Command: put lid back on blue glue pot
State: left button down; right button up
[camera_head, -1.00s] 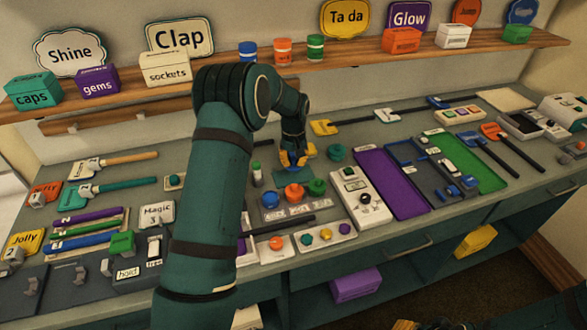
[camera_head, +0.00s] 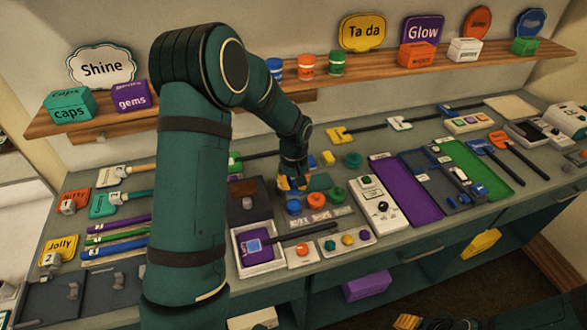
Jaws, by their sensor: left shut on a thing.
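The blue glue pot (camera_head: 293,207) stands at the left end of a row of pots on the bench, beside the orange pot (camera_head: 316,200) and the green pot (camera_head: 337,194). My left gripper (camera_head: 291,187) points down just above the blue pot. Its yellow fingers are shut on the blue lid, which is mostly hidden between them. I cannot tell whether the lid touches the pot. My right gripper (camera_head: 406,322) shows only as yellow-tipped parts at the bottom edge, and its fingers are not clear.
A teal mat (camera_head: 319,182) lies behind the pots, with a green round piece (camera_head: 352,160) beyond it. A white box with purple contents (camera_head: 258,262) and a tray with coloured knobs (camera_head: 348,240) stand in front. A white switch panel (camera_head: 379,203) is to the right.

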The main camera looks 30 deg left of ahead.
aim_at(294, 206)
pick_arm(q)
jog(key=shift+s+f, duration=0.1)
jog(key=shift+s, duration=0.05)
jog(key=shift+d+f+b, duration=0.15)
jog(key=shift+f+b, duration=0.3)
jog(key=shift+f, duration=0.2)
jog(key=shift+f+b, duration=0.95)
jog(key=shift+f, duration=0.5)
jog(key=shift+f+b, duration=0.8)
jog(key=shift+f, duration=0.25)
jog(key=shift+f+b, duration=0.15)
jog(key=shift+b, duration=0.15)
jog(key=shift+c, duration=2)
grip_release()
